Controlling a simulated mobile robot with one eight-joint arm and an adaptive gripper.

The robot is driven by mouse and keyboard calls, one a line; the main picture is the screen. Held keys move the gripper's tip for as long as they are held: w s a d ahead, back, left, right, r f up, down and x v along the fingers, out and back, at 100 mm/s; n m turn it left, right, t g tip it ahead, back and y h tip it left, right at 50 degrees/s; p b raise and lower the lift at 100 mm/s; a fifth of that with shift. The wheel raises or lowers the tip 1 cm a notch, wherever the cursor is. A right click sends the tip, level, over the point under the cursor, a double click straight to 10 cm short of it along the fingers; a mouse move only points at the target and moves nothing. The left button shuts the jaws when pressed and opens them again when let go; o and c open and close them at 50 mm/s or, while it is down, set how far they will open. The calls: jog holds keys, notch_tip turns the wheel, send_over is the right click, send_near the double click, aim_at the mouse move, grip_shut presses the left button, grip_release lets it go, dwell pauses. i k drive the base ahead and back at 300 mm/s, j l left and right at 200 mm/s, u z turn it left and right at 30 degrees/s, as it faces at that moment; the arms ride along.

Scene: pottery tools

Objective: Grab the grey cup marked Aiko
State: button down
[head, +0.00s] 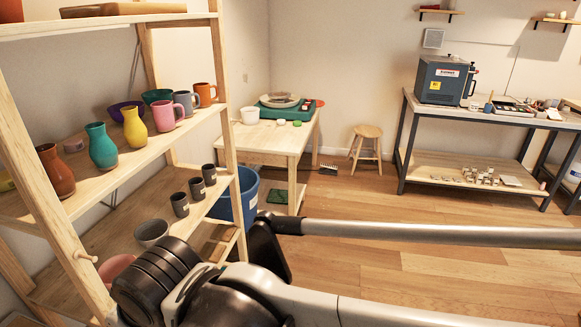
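Three dark grey cups stand in a slanting row on the lower shelf at the left: a near cup (180,205), a middle cup (197,189) and a far cup (209,174). Each has a small mark on its side, too small to read, so I cannot tell which says Aiko. A grey-blue mug (187,103) stands on the shelf above, with no readable name. My arm crosses the bottom and right of the view.
A wooden shelf rack (232,155) has upright posts beside the cups. A grey bowl (152,233) is near them. Vases and a pink mug (167,115) stand above. A blue bin (246,190) and a wooden table (268,137) lie beyond. Floor at right is largely clear.

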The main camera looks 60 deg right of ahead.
aim_at(210, 175)
jog(key=z, duration=1.4)
jog(key=i+u, duration=0.25)
jog(key=i, duration=0.2)
jog(key=i+l+u, duration=0.25)
jog(key=i, duration=0.2)
jog(key=j, duration=0.1)
